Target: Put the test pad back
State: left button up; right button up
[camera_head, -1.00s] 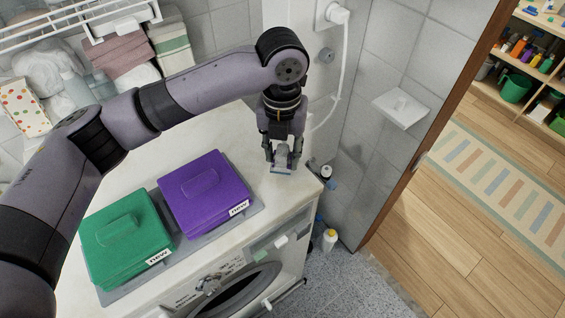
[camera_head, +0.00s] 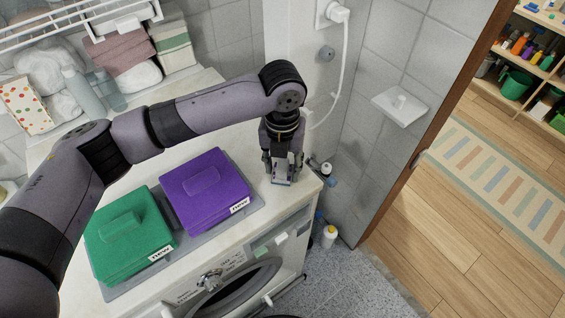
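My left gripper (camera_head: 282,178) points down at the right end of the white washing machine top (camera_head: 235,132), close to its front corner. A small pale grey piece shows between its fingers; I cannot tell whether it is the test pad or part of the gripper, nor whether the fingers grip it. A purple block (camera_head: 205,187) and a green block (camera_head: 128,235), each with a "new" label and a raised grip on top, lie side by side on a grey tray (camera_head: 258,208) left of the gripper. My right gripper is not in view.
Folded towels (camera_head: 122,55) and bottles (camera_head: 83,93) stand at the back left below a white wire rack (camera_head: 75,22). A tiled wall with a soap dish (camera_head: 400,107) is to the right. Small bottles (camera_head: 329,236) stand beside the machine.

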aim_at(282, 164)
pick_arm(q)
jog(key=shift+o, duration=1.2)
jog(key=shift+r, duration=0.2)
notch_tip(282, 164, up, 12)
jog(key=b, duration=0.2)
